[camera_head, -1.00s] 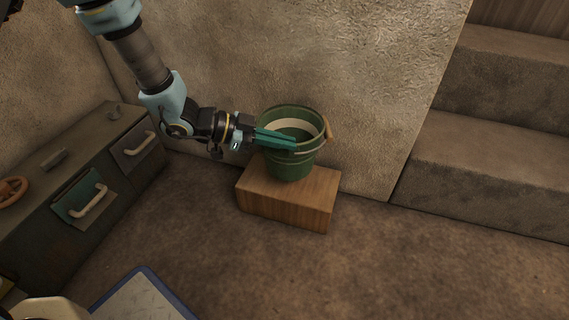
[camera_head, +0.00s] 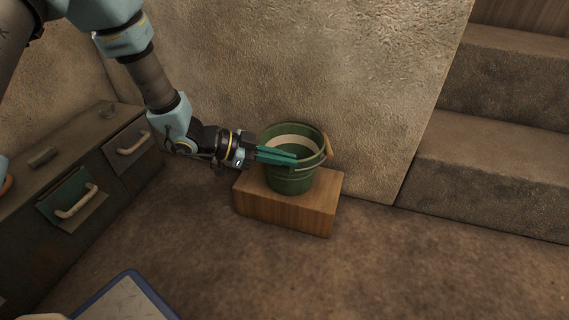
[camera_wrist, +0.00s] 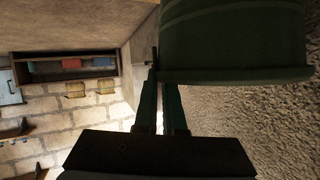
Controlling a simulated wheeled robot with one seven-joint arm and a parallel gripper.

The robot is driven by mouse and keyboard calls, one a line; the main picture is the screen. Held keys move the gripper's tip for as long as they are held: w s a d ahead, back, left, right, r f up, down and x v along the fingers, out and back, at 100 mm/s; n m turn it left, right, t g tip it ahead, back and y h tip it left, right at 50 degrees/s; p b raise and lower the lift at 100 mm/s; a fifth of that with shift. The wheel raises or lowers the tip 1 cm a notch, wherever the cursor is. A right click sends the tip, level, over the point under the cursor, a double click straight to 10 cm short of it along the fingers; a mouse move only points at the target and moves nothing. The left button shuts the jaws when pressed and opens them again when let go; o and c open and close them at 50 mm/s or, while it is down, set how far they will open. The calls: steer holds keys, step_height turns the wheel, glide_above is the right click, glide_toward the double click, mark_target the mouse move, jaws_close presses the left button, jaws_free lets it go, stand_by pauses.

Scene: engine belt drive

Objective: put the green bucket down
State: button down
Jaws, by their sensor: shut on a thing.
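The green bucket (camera_head: 289,176) is upright, with a pale band inside its rim and a handle with a wooden grip at its right. It is at the wooden block (camera_head: 288,213), its base over the block's top; I cannot tell whether the base touches. My gripper (camera_head: 294,158) reaches in from the left with green fingers at the bucket's rim and is shut on the bucket. In the wrist view the bucket (camera_wrist: 235,40) fills the upper right, and my gripper's fingers (camera_wrist: 160,105) meet its edge. The grip point itself is partly hidden.
A rough wall (camera_head: 300,70) stands close behind the block. Stone steps (camera_head: 490,180) rise at the right. A dark drawer cabinet (camera_head: 90,190) stands at the left, and a blue-edged panel (camera_head: 125,300) lies at the bottom. The floor in front of the block is clear.

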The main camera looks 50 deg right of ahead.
steer(key=c, duration=1)
jaws_free()
steer(key=shift+w+a+r, duration=0.15)
steer(key=p+v, duration=0.5)
steer(key=v, duration=0.6)
steer(key=shift+w+a, duration=0.2)
steer(key=shift+w, duration=0.05)
